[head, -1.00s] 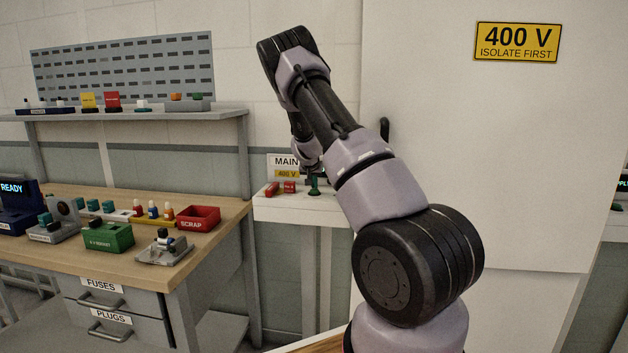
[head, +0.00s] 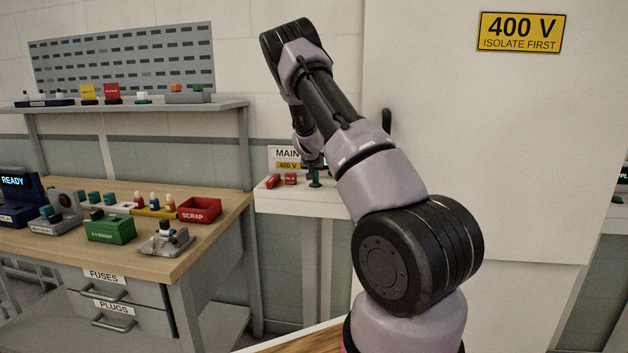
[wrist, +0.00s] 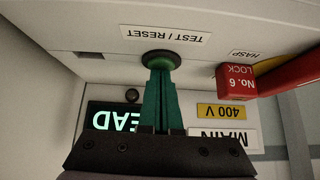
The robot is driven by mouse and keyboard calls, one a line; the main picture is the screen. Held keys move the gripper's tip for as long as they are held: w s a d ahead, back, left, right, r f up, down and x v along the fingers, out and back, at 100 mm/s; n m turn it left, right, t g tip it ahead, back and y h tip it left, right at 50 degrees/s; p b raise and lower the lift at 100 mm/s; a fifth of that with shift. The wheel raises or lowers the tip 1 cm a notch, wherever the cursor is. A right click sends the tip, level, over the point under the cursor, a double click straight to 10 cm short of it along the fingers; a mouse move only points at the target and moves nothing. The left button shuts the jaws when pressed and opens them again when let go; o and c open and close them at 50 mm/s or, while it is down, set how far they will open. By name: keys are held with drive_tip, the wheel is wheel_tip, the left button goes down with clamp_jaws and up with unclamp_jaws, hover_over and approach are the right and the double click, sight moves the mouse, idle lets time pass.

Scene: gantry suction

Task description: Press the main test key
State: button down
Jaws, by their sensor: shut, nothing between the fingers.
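The main test key is a round green button with a dark rim (wrist: 161,57), under the TEST / RESET label (wrist: 165,35) in the wrist view, which appears upside down. My gripper (wrist: 160,72) is shut, its two green fingers together and empty. Its tips are at the button's face and overlap it; I cannot tell whether they touch it or whether it is pushed in. In the head view my gripper (head: 315,180) is small, over the white ledge (head: 300,205) by the MAIN sign (head: 286,153).
A lit display (wrist: 112,117) reading "EAD", partly hidden, is beside my fingers. A red No. 6 lock (wrist: 237,82) and a HASP label (wrist: 245,53) are on the other side. The workbench (head: 225,215) with a red SCRAP bin (head: 199,210) stands left; a tall white cabinet (head: 500,150) stands right.

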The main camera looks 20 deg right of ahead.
sight(315, 185)
wheel_tip(315, 185, up, 4)
drive_tip(key=shift+a, duration=0.1)
drive_tip(key=v, duration=0.9)
drive_tip(key=shift+r, duration=0.2)
idle(0.7)
drive_tip(key=s+a+r+y, duration=0.2)
drive_tip(key=s+a+r, duration=0.25)
drive_tip(key=s, duration=0.35)
drive_tip(key=s+a+r+y, duration=0.2)
drive_tip(key=s+a+r, duration=0.2)
drive_tip(key=s+r, duration=0.3)
drive_tip(key=s+a+r+y, duration=0.2)
drive_tip(key=s+a+r, duration=0.3)
drive_tip(key=s, duration=0.4)
drive_tip(key=s+a+n, duration=0.1)
drive_tip(key=s+a, duration=0.2)
drive_tip(key=s, duration=0.6)
drive_tip(key=s+a+r+n, duration=0.1)
drive_tip(key=s+a, duration=0.2)
drive_tip(key=s, duration=0.7)
drive_tip(key=shift+a+n, duration=0.2)
drive_tip(key=shift+n, duration=0.2)
drive_tip(key=shift+s, duration=0.1)
